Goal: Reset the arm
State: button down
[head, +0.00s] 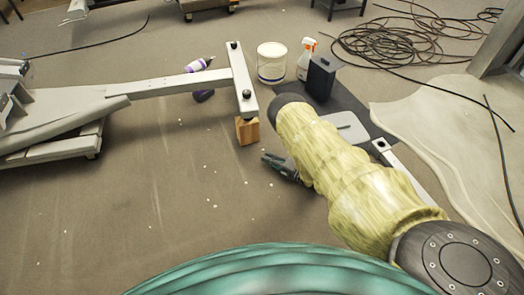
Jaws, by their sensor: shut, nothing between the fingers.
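My arm, in a yellow patterned sleeve, reaches from the lower right up to a dark rounded bend near the middle of the head view. My gripper (268,159) is dark and shows just left of the sleeve, low over the brown floor. It is shut and empty. The rest of the forearm behind it is hidden by the sleeved part of my arm.
A grey metal frame (170,87) rests on a wooden block (247,131) left of my gripper. A white bucket (271,66), spray bottle (306,58) and black box (321,78) stand beyond my arm. Coiled cable (405,42) lies upper right. Floor at lower left is mostly clear.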

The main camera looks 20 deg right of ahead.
jog(key=shift+v, duration=0.8)
